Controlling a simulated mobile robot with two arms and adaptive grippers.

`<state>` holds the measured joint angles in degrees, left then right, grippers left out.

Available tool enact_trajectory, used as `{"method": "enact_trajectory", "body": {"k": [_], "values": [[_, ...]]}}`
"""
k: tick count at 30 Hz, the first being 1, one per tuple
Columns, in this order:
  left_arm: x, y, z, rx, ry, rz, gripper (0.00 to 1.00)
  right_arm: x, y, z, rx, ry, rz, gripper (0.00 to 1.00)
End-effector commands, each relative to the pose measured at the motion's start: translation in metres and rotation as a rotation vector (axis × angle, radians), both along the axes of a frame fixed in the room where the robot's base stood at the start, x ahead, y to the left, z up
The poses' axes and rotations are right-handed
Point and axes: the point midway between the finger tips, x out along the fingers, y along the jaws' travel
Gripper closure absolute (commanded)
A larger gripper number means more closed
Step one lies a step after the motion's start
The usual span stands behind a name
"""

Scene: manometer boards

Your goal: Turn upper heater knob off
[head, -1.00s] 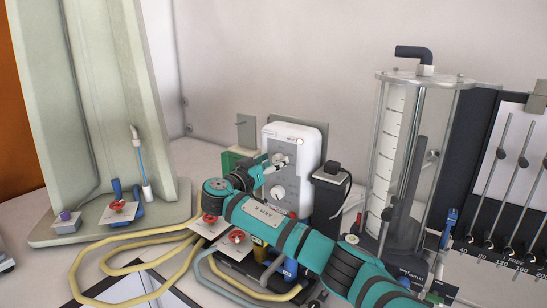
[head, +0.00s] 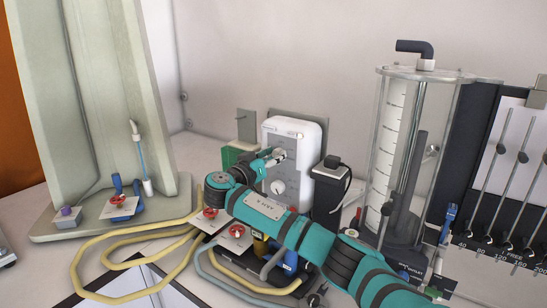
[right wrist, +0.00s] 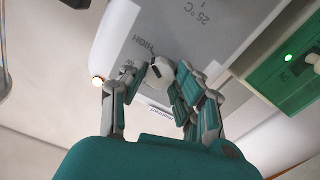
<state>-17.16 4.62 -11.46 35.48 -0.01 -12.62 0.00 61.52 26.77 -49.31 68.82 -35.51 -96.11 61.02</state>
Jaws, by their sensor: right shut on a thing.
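The heater is a white box (head: 310,150) with two round knobs on its front, standing at the back of the bench in the head view. My right gripper (head: 277,156) reaches the upper knob (head: 281,153); its fingers partly cover it. The lower knob (head: 278,187) is free below. In the right wrist view the fingers of my right gripper (right wrist: 158,82) are shut on the pale upper knob (right wrist: 160,71), one on each side. Printed "HIGH" and "25 °C" show upside down on the panel (right wrist: 178,28). My left gripper is not in view.
A green box (head: 232,156) stands left of the heater; its green light (right wrist: 288,57) shows in the right wrist view. A black unit (head: 329,190) and a clear cylinder (head: 400,140) stand to the right. Yellow hoses (head: 92,243) loop at the front left.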

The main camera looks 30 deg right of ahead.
Motion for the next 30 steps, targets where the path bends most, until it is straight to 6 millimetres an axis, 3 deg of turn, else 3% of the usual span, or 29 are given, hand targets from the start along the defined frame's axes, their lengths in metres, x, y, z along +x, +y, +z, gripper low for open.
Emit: {"method": "enact_trajectory", "body": {"k": [11, 30], "values": [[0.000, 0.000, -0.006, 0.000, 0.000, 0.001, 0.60, 0.000, 0.000, -0.002, -0.070, 0.175, 0.000, 1.00], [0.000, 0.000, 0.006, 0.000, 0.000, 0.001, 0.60, 0.001, 0.001, 0.000, -0.301, 0.733, 0.001, 1.00]]}}
